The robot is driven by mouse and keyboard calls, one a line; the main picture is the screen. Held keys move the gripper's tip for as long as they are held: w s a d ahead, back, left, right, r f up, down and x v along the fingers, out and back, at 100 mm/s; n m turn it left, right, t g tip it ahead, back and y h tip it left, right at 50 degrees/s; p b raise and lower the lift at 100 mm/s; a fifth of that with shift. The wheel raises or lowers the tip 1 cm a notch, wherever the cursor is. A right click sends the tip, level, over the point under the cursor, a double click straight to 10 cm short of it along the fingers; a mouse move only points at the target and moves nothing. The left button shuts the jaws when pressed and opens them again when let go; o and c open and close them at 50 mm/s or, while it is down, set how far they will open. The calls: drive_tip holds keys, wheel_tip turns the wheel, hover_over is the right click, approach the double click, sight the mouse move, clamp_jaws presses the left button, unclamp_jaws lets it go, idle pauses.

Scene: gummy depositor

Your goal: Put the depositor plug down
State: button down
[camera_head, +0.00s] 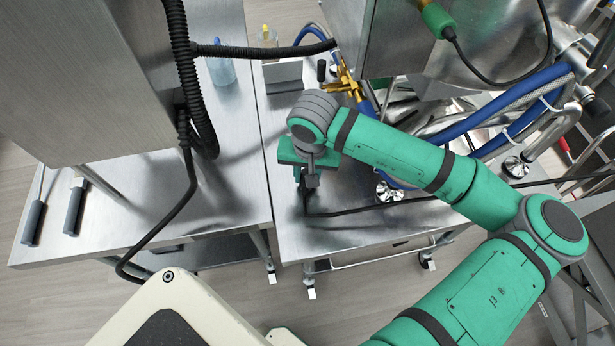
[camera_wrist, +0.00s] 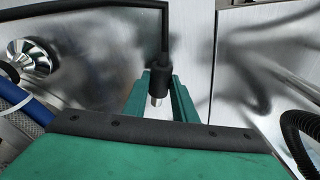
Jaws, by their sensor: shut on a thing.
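The depositor plug is a black cylinder with a short bare metal tip, seen in the wrist view (camera_wrist: 160,82). My gripper (camera_wrist: 163,88) is shut on it, with a green finger on either side. The plug's black cable (camera_head: 370,209) runs across the right steel table (camera_head: 335,238) and off to the right. In the head view my gripper (camera_head: 308,182) points down low over the left part of that table. There the plug is mostly hidden by my gripper. I cannot tell whether the plug touches the tabletop.
A left steel table (camera_head: 235,180) adjoins with a narrow gap. It bears a steel machine box (camera_head: 80,80) and two dark-handled tools (camera_head: 73,207). A black corrugated hose (camera_head: 190,80) hangs there. Blue hoses (camera_head: 525,110) and steel feet (camera_head: 388,192) stand right of my gripper. The table's front is clear.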

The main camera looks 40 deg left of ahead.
drive_tip(key=shift+f, duration=0.7)
drive_tip(key=shift+d+f, duration=0.1)
drive_tip(key=shift+f, duration=0.05)
drive_tip(key=c, duration=1.5)
unclamp_jaws()
drive_tip(key=shift+o, duration=0.2)
wheel_tip(320, 180, up, 12)
drive_tip(key=d, duration=0.1)
drive_tip(key=shift+s+d, duration=0.15)
drive_tip(key=shift+s, duration=0.25)
